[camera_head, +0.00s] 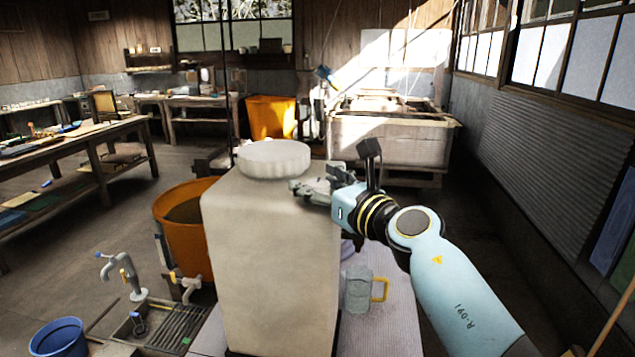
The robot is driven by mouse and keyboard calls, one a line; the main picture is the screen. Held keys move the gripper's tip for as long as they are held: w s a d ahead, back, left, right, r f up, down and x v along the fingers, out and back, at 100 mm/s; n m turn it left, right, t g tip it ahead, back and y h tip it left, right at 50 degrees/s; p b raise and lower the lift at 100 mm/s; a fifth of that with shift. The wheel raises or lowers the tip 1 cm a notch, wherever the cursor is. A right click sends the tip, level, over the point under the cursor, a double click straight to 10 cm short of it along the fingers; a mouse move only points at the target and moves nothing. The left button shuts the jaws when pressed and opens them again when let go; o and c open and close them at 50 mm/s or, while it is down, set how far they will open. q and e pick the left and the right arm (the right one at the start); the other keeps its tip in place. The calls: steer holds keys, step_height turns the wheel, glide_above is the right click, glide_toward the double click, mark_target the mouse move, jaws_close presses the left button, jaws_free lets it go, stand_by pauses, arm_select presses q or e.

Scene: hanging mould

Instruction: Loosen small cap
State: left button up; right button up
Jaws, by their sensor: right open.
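A tall, pale, box-shaped container (270,270) stands in the middle of the view. A wide round white cap (274,157) with a ribbed rim sits on its top. No separate smaller cap can be made out. My right gripper (308,187) reaches in from the right, with its open fingers at the container's upper right edge, just below and right of the cap. I cannot tell whether the fingers touch the container. They hide part of its top right corner. My left gripper is not in view.
A glass mug (357,289) with a yellow handle stands on the pale cloth-covered surface (385,325) right of the container. An orange bucket (185,232) with a tap stands close on the left. A sink drain and blue bucket (60,338) lie lower left.

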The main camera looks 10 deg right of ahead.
steer(key=c, duration=1.3)
steer(key=shift+w+f+n+y+b, duration=0.15)
steer(key=shift+n+y+b, duration=0.35)
steer(key=shift+b, duration=0.35)
steer(key=shift+o, duration=0.2)
steer(key=n+g+y+b, duration=0.2)
steer(key=g+b, duration=0.1)
steer(key=b, duration=0.2)
steer(key=n+g+y+b, duration=0.3)
steer(key=b, duration=0.2)
steer(key=f+n+g+y+b, duration=0.1)
steer(key=n+g+y+b, duration=0.1)
steer(key=b, duration=0.3)
steer(key=shift+g+y+b, duration=0.4)
steer(key=shift+y, duration=0.3)
steer(key=n+g+b, duration=0.2)
steer(key=g+b, duration=0.1)
steer(key=b, duration=0.1)
steer(key=n+g+y+b, duration=0.1)
steer(key=n+g+b, duration=0.1)
steer(key=g+b, duration=0.1)
steer(key=n+g+b, duration=0.2)
steer(key=b, duration=0.4)
steer(key=shift+r+g+y, duration=0.35)
steer(key=shift+g+y, duration=0.05)
steer(key=shift+r+n+g+b, duration=0.25)
steer(key=shift+n+g+b, duration=0.3)
steer(key=shift+b, duration=0.3)
steer(key=o, duration=1.3)
steer(key=shift+c, duration=0.2)
